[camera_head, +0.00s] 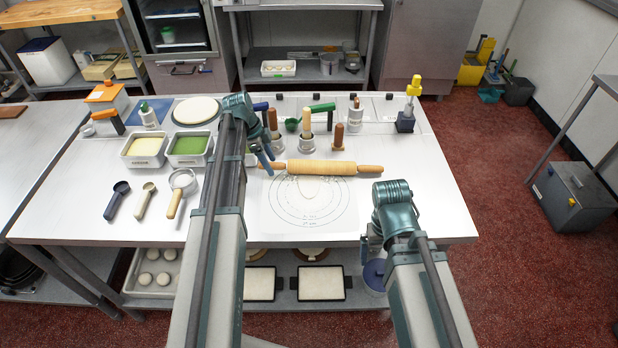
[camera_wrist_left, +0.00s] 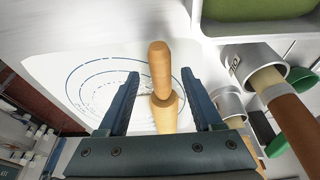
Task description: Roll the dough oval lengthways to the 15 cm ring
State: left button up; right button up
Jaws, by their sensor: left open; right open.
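The wooden rolling pin (camera_head: 320,168) lies crosswise over the far part of the white mat (camera_head: 285,222), which is printed with rings. A pale dough oval (camera_head: 309,188) shows faintly on the mat, just on the near side of the pin; the pin may hide its far part. My left gripper (camera_head: 266,162) is open at the pin's left handle. In the left wrist view the handle (camera_wrist_left: 160,65) shows between the spread fingers of my left gripper (camera_wrist_left: 159,76); contact cannot be told. My right gripper (camera_head: 368,246) is open and empty by the table's front edge, right of the mat.
Tool holders with wooden handles (camera_head: 305,118) stand behind the pin. Tubs of cream (camera_head: 146,146) and green (camera_head: 189,146) contents stand at the left, with scoops (camera_head: 117,195) in front. The table's right side (camera_head: 425,190) is clear.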

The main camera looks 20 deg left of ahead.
pick_arm(q)
jog(key=shift+p+v, duration=2.45)
jog(key=shift+v, duration=0.35)
jog(key=shift+f, duration=0.1)
